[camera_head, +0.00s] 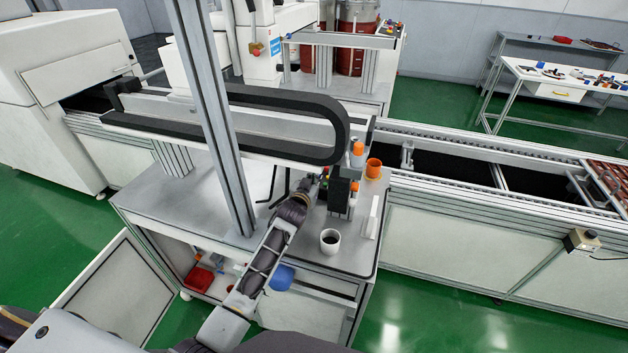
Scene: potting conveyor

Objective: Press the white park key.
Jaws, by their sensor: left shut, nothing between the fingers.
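My left arm reaches up from the bottom of the picture over the grey worktop. My left gripper (316,184) is shut and empty, with its tip close to a small upright black box (339,194) near the worktop's right end. Small red and green spots show beside the box, by the gripper's tip. I cannot make out the white park key; it is too small or hidden behind the gripper or the box. Whether the fingertips touch anything cannot be told. My right gripper is not in view.
A white cup with dark contents (330,241) stands in front of the box. An orange pot (373,168) and an orange-capped bottle (357,152) stand behind it. A white upright holder (370,218) is to the right. A metal post (216,120) rises left of the gripper.

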